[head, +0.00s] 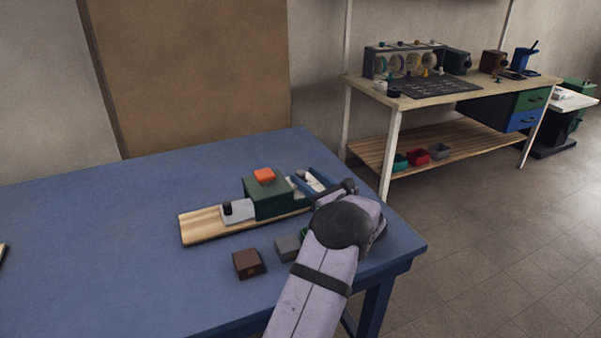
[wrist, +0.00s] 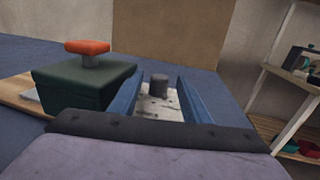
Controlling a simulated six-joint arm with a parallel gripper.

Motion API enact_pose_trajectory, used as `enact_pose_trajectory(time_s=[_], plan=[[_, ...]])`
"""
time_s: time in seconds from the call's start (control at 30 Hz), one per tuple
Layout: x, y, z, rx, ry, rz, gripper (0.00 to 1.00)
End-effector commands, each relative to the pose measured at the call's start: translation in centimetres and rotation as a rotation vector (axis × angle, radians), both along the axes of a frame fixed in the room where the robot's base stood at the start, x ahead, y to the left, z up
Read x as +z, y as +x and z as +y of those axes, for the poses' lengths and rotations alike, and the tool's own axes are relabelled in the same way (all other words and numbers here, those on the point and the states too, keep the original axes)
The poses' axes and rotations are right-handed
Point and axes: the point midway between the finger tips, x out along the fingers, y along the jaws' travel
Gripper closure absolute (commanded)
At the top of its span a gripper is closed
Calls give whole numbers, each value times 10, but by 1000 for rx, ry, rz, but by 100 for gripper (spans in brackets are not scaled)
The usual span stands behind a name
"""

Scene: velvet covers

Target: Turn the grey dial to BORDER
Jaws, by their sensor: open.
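The grey dial (wrist: 159,85) is a short upright knob on a pale, speckled plate (wrist: 160,107). In the wrist view it stands between the two blue fingers of my open gripper (wrist: 160,79), with a gap on each side, so I see no contact. In the head view my gripper (head: 303,178) reaches over the right end of the wooden board, and the dial shows small and pale between the fingers. No BORDER marking is readable, and the dial's pointing direction cannot be told.
A green box with an orange-red top handle (wrist: 87,47) stands close left of my gripper. Farther left on the wooden board (head: 191,230) is a dark knob (head: 227,208). Brown (head: 248,263) and grey (head: 287,247) blocks lie in front. The blue table's left side is mostly clear.

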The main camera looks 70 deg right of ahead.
Motion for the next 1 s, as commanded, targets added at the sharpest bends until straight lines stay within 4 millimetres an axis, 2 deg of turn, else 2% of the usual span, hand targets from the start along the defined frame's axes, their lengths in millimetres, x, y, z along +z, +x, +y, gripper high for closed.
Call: enact_pose_trajectory(time_s=[0.1, 0.3, 0.67, 0.83, 0.87, 1.0], plan=[[0, 14, -8, 2, -1, 0, 57], [0, 26, -17, 1, 0, 0, 57], [0, 29, -19, 0, 0, 0, 57], [0, 28, -18, 0, 0, 0, 95], [0, 28, -18, 0, 0, 0, 98], [0, 28, -19, 4, -1, -1, 98]])
